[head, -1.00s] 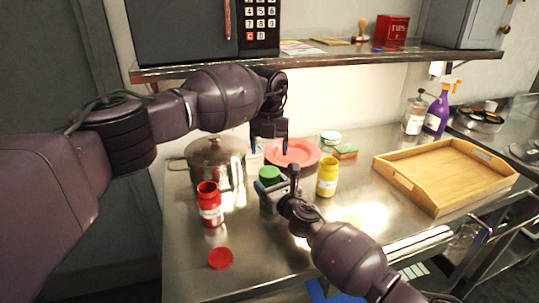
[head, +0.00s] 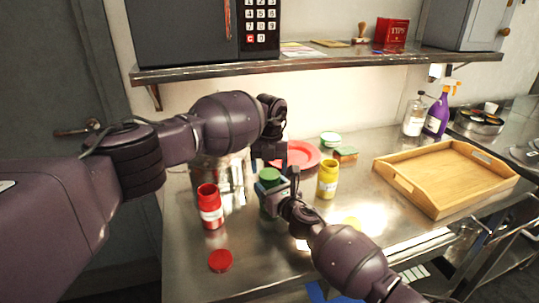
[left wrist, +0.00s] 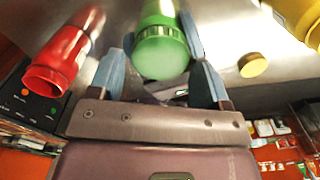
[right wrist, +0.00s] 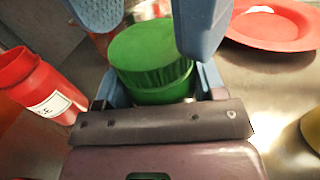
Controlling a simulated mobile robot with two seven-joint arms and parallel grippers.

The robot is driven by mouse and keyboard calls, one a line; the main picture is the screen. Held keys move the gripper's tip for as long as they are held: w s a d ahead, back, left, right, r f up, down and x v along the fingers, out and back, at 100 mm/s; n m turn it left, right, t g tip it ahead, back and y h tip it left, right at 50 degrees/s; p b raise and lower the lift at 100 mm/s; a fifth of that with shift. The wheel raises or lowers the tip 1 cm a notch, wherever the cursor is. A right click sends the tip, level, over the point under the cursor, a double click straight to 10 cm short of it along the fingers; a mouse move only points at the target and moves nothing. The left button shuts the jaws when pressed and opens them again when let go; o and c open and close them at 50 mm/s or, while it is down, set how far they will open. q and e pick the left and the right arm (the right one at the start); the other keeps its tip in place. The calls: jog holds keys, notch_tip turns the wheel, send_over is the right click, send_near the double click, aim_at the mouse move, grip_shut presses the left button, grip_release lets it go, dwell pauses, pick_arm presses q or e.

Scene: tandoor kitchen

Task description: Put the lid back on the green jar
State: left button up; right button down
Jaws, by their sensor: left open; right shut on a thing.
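The green jar (head: 267,207) stands upright on the steel counter, with its green lid (head: 269,174) on its mouth. The lid also shows in the left wrist view (left wrist: 160,52) and the right wrist view (right wrist: 150,55); I cannot tell whether it is tight. My right gripper (head: 274,193) is shut on the green jar from the side, below the lid. My left gripper (head: 272,166) is open just above the jar, pointing down, its fingers on either side of the lid without visibly closing on it. Part of the jar is hidden by my right gripper.
An open red jar (head: 210,208) stands left, its red lid (head: 220,260) in front. An open yellow jar (head: 327,180) stands right, a yellow lid (head: 351,223) nearby. Behind are a pot (head: 205,172), mostly hidden, and a red plate (head: 305,156). A wooden tray (head: 440,204) is right.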

pick_arm(q)
jog(key=shift+f, duration=0.85)
jog(key=c, duration=0.7)
jog(key=o, duration=1)
jog(key=shift+r, duration=2.3)
jog(key=shift+o, duration=1.2)
